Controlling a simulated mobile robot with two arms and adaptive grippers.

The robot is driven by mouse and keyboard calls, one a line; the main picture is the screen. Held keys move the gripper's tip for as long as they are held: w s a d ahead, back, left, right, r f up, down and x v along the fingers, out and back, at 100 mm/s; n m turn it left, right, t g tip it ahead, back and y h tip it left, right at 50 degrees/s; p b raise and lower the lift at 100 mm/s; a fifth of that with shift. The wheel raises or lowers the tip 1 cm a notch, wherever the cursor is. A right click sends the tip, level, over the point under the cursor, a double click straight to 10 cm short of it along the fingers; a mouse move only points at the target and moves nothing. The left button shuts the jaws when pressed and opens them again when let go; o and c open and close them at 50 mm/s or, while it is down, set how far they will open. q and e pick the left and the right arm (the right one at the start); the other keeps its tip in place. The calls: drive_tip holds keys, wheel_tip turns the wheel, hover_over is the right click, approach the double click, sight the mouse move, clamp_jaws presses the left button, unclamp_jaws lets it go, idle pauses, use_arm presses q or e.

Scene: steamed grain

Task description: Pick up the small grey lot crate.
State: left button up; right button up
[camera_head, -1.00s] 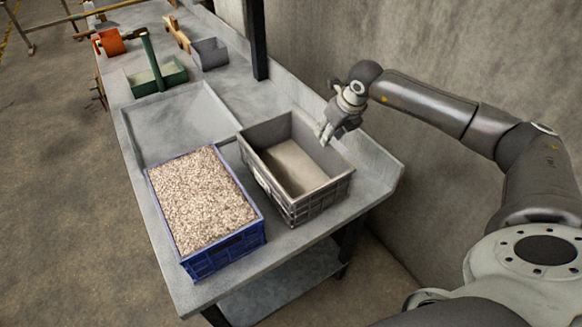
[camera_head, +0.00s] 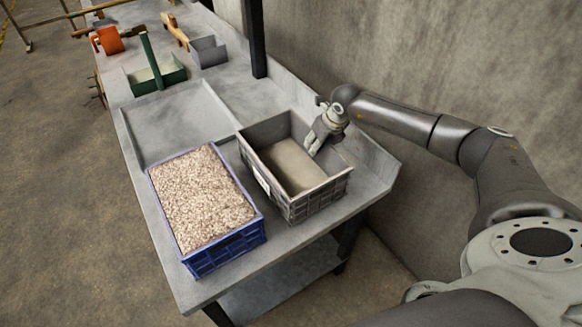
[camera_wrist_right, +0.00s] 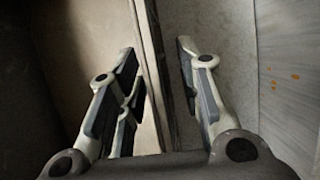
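The grey crate (camera_head: 318,198) stands upright on the metal bench, with a pale floor inside and a white label on its left side. My right gripper (camera_head: 313,149) is at the crate's far right wall, fingers pointing down. In the right wrist view the gripper (camera_wrist_right: 158,62) is open, one finger on each side of the crate's wall (camera_wrist_right: 150,85). The fingers look apart from the wall; contact is not clear. My left gripper is not in view.
A blue crate (camera_head: 222,250) full of pale grain stands close left of the grey crate. A shallow tray area (camera_head: 175,122) lies behind. A green carrier (camera_head: 158,80), a small grey bin (camera_head: 208,52) and an orange object (camera_head: 108,40) are farther back. A concrete wall (camera_head: 430,60) runs along the right.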

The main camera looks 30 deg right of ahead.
clamp_jaws()
drive_tip(key=shift+r, duration=0.2)
idle(0.3)
